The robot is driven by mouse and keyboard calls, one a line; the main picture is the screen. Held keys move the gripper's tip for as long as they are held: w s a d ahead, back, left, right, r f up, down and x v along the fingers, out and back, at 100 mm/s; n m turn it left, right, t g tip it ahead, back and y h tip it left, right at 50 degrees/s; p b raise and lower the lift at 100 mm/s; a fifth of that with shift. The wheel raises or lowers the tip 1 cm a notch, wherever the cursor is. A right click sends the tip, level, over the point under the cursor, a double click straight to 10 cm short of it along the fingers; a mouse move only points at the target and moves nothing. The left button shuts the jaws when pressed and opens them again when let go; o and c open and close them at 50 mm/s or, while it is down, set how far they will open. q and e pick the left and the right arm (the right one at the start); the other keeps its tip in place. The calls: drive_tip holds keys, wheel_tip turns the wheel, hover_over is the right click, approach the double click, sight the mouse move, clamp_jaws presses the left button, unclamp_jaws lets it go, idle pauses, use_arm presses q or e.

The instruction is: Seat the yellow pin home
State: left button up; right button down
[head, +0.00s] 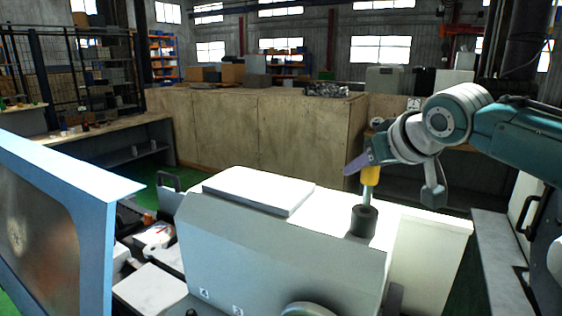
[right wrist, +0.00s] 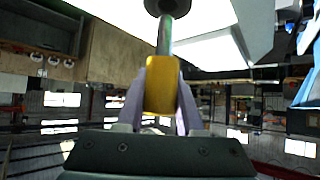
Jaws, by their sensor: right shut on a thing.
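The yellow pin has a yellow grip (head: 370,175) and a grey metal shank (head: 367,195). It stands about upright over a dark round socket (head: 363,220) on top of the white machine housing (head: 420,222). The shank's lower end meets the socket's opening, and a length of shank shows above it. My right gripper (head: 366,164) is shut on the yellow grip. In the right wrist view the yellow pin (right wrist: 161,85) sits between both fingers, its shank running to the dark socket (right wrist: 168,6). How deep the tip sits is hidden. My left gripper is not in view.
A raised flat cover (head: 258,190) lies on the housing left of the socket. A blue-framed panel (head: 60,165) stands at the left front. A wooden partition (head: 255,130) is behind. The housing top around the socket is clear.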

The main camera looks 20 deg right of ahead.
sight(365, 190)
idle(0.4)
drive_tip(key=shift+p, duration=0.35)
idle(0.6)
idle(0.5)
drive_tip(key=shift+f+b, duration=1.75)
drive_tip(key=shift+f, duration=0.8)
drive_tip(key=c, duration=0.7)
unclamp_jaws()
drive_tip(key=shift+o, duration=1.2)
